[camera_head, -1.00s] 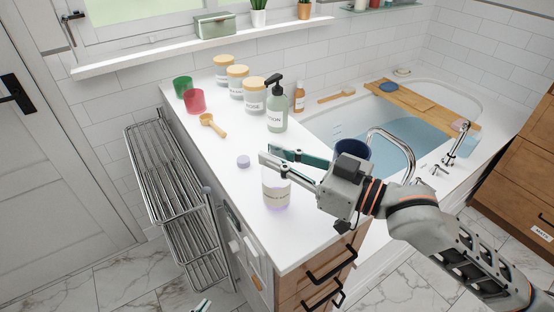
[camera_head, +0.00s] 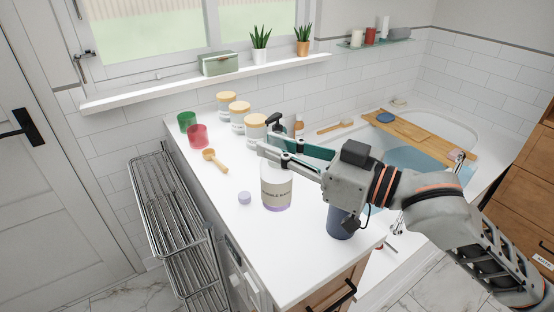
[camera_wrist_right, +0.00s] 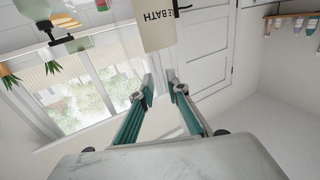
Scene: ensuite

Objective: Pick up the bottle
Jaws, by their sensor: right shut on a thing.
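The bottle (camera_head: 276,190) is pale with a "bubble bath" label and a purple lower edge. It is upright in the head view, raised off the white counter. My right gripper (camera_head: 278,152) is shut on its upper part, which the fingers partly hide. In the right wrist view the bottle's labelled body (camera_wrist_right: 157,28) shows beyond the two fingertips (camera_wrist_right: 160,82). My left gripper is out of view.
A small lilac cap (camera_head: 244,197) lies on the counter (camera_head: 225,215). A navy cup (camera_head: 340,223) stands below my right wrist. A pump dispenser (camera_head: 274,122), jars (camera_head: 240,115), a wooden scoop (camera_head: 214,160) and two cups (camera_head: 197,136) stand or lie behind. The bathtub (camera_head: 455,118) is at right.

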